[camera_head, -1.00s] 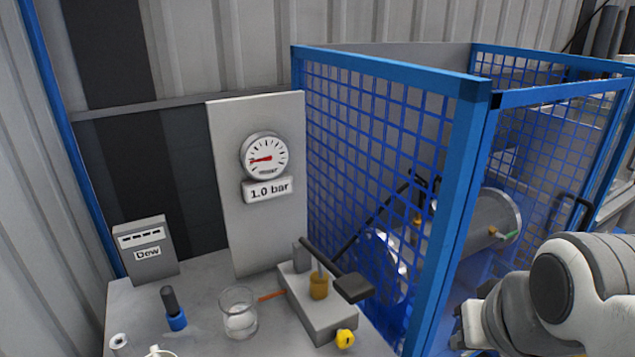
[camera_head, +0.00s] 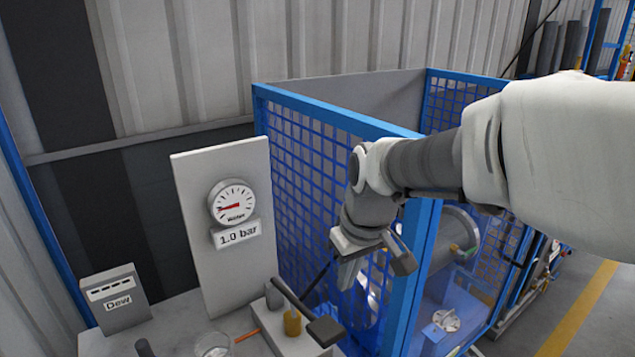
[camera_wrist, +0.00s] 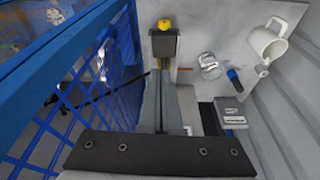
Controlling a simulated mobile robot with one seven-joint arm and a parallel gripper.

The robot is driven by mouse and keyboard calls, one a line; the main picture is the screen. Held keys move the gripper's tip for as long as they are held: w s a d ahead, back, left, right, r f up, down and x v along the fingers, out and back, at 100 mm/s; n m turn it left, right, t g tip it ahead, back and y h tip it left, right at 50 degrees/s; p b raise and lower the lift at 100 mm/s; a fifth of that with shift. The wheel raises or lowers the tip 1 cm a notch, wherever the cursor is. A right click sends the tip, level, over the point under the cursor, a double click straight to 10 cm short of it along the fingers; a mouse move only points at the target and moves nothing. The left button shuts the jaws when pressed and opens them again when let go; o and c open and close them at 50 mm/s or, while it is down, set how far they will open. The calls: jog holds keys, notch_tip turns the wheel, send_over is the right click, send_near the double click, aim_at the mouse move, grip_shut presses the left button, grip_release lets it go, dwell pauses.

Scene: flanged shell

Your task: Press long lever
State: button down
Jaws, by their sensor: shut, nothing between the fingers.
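A dark lever (camera_head: 297,301) with a flat black pad (camera_head: 326,331) at its end slopes over a small grey pump block on the bench. The lever stands above a brass-coloured post (camera_head: 292,322). My gripper (camera_head: 346,283) is shut and empty, pointing down, above and a little right of the pad, apart from it in the head view. In the wrist view the closed fingers (camera_wrist: 160,76) point towards the dark pad (camera_wrist: 164,44), with a yellow knob (camera_wrist: 164,24) just beyond. The fingers hide part of the lever there.
A blue mesh guard (camera_head: 320,160) stands close beside my gripper. A grey "Dew" box (camera_head: 115,298), a glass (camera_head: 212,346) and a white mug (camera_wrist: 266,42) are on the bench.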

jog(key=shift+n+g, duration=0.3)
jog(key=shift+n, duration=0.3)
jog(key=w+a, duration=0.1)
jog(key=w+a+f+p, duration=0.1)
jog(key=w, duration=0.1)
jog(key=shift+a, duration=0.4)
jog(key=p, duration=0.1)
send_near(323, 326)
jog(key=f, duration=0.1)
jog(key=w+f, duration=0.1)
jog(key=f, duration=0.3)
jog(key=shift+w+a, duration=0.25)
jog(key=shift+a, duration=0.15)
jog(key=shift+s+f, duration=0.15)
jog(key=shift+f, duration=0.6)
